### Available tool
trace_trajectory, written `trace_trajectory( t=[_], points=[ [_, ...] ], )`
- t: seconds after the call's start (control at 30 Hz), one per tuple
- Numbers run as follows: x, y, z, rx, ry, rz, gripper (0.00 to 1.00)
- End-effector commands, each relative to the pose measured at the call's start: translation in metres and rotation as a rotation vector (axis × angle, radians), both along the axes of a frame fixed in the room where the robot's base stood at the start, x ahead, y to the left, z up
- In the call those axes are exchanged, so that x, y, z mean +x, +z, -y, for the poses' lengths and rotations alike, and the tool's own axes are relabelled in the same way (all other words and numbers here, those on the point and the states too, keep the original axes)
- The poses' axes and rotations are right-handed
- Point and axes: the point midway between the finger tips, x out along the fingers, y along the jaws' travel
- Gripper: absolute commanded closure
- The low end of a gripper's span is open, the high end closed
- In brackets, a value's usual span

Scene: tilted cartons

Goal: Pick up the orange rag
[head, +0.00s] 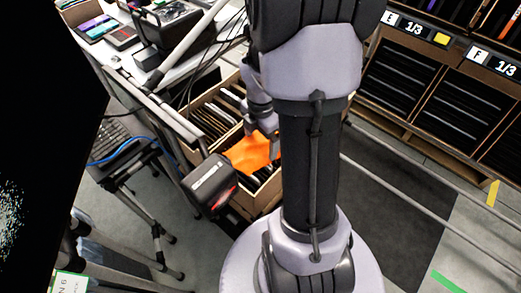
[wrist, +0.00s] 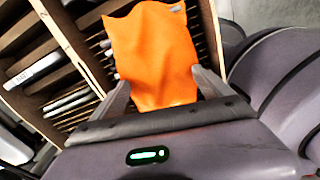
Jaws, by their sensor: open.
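The orange rag (head: 252,152) lies draped over the contents of a wooden carton (head: 266,196) in the head view, partly hidden behind my arm. In the wrist view the rag (wrist: 152,55) spreads across the carton's dividers and fills the middle of the picture. My gripper (wrist: 160,88) is open, with one finger on each side of the lower part of the rag. I cannot tell whether the fingers touch it. In the head view the fingertips are largely hidden by my arm and wrist.
The carton (wrist: 72,45) has a wooden wall and slots with thin items. A metal rail (head: 165,115) and a black and red device (head: 210,184) stand close left of it. A laptop (head: 112,143) is farther left. Shelves of labelled cartons (head: 440,85) stand at right.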

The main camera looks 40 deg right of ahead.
Motion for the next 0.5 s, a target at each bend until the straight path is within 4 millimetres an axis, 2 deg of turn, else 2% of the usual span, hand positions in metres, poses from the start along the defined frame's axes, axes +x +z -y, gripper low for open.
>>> trace_trajectory(
  t=[0.03, 0.17, 0.2, 0.5],
  points=[
    [0.0004, -0.0054, 0.0001, -0.001, 0.001, 0.001, 0.11],
    [0.0006, -0.002, 0.0002, -0.001, 0.001, 0.002, 0.11],
    [0.0006, -0.0018, 0.0002, -0.001, 0.001, 0.002, 0.15],
    [0.0005, -0.0017, 0.0, -0.001, 0.001, 0.001, 0.74]
  ],
)
